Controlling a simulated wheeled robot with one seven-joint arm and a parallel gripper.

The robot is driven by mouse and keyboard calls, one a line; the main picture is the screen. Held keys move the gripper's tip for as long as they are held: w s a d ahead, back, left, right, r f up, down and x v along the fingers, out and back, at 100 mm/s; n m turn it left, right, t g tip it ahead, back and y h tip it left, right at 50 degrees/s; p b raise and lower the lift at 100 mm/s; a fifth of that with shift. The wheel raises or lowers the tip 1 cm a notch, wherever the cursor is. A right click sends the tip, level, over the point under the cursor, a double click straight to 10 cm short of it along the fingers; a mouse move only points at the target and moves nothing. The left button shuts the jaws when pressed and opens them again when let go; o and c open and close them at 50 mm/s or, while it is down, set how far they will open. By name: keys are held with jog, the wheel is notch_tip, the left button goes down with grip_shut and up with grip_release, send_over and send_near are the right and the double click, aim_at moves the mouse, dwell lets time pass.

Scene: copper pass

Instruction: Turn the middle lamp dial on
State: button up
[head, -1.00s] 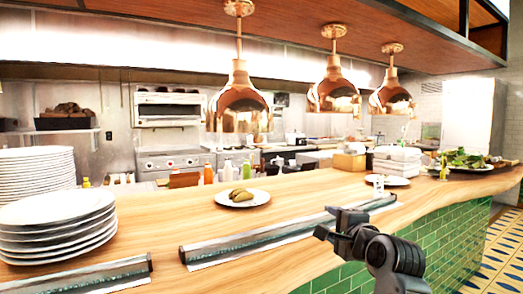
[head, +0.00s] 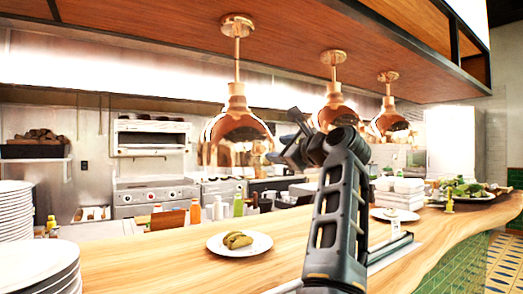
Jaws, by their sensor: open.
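Three copper pendant lamps hang over the counter: the left lamp (head: 236,130), the middle lamp (head: 331,108) and the right lamp (head: 390,121). I cannot make out a dial on any of them. My gripper (head: 284,138) is raised to the height of the shades. In the picture it lies between the left and middle lamps, overlapping the left shade's right edge. It looks open and empty, seen small and from behind. My arm hides part of the middle shade's lower edge. I cannot tell whether the gripper touches a lamp.
The wooden counter (head: 170,262) runs below the lamps. On it are stacked plates (head: 38,268) at left, a plate of food (head: 239,243), white containers (head: 398,190) and greens (head: 465,188) at right. A wooden overhead canopy (head: 190,28) is above. Kitchen equipment stands behind.

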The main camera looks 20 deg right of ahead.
aim_at(263, 149)
jog(key=shift+p+x, duration=0.5)
jog(key=shift+x, duration=3)
jog(key=shift+f, duration=0.1)
grip_shut()
